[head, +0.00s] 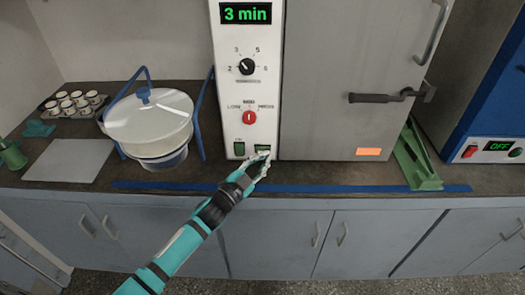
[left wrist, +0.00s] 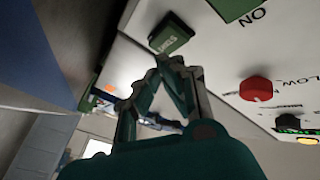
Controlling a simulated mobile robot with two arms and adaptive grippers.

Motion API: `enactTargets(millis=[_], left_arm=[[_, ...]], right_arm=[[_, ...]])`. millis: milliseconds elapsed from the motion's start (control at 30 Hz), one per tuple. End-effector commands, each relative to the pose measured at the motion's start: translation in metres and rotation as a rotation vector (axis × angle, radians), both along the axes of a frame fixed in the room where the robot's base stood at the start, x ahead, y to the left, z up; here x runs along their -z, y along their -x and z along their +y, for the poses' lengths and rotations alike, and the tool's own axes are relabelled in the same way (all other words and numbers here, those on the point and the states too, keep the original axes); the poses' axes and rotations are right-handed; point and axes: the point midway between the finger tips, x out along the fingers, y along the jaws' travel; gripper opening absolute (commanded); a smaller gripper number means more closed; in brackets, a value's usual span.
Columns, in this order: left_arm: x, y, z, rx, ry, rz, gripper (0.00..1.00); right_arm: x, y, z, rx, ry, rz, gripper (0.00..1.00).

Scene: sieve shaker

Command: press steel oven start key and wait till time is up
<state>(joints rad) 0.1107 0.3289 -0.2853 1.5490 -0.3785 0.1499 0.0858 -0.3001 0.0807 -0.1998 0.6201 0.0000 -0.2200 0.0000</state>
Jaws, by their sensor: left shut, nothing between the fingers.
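The steel oven (head: 340,60) stands on the counter with a grey door and a white control panel (head: 232,110). Its display (head: 246,13) reads "3 min" in green. The green start key (head: 263,149) is at the lower right of the panel; in the left wrist view it shows as a dark green key marked START (left wrist: 172,34). My left gripper (head: 264,160) is shut and empty, its fingertips (left wrist: 170,62) right at the key's lower edge. I cannot tell whether they touch it. My right gripper is not in view.
The panel also has a black dial (head: 246,66), a red knob (head: 249,117) and a green ON key (head: 239,148). A lidded white pot (head: 148,120) stands left. A green bracket (head: 416,160) and a blue machine (head: 490,110) are right. Blue tape (head: 330,188) runs along the counter's front.

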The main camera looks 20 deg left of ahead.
Motion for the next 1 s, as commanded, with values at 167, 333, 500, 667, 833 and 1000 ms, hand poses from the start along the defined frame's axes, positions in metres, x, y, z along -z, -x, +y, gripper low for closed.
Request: enactTargets(millis=[167,333,500,667,833,1000], left_arm=[[-0.001,0.016,-0.005,0.001,0.002,0.003,0.00],[-0.001,0.033,-0.010,0.001,0.003,0.003,0.00],[-0.001,0.044,-0.013,0.000,0.001,0.000,0.00],[0.000,0.047,-0.014,0.000,0.001,0.000,0.00],[0.000,0.047,-0.014,0.000,0.000,0.000,0.00],[0.000,0.047,-0.014,0.000,0.000,0.000,0.00]], right_arm=[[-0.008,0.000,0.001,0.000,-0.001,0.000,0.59],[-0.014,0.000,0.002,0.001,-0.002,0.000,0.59],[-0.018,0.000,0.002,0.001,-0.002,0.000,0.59],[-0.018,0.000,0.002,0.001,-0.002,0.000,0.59],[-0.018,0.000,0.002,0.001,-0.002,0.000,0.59],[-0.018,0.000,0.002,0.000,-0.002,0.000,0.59]])
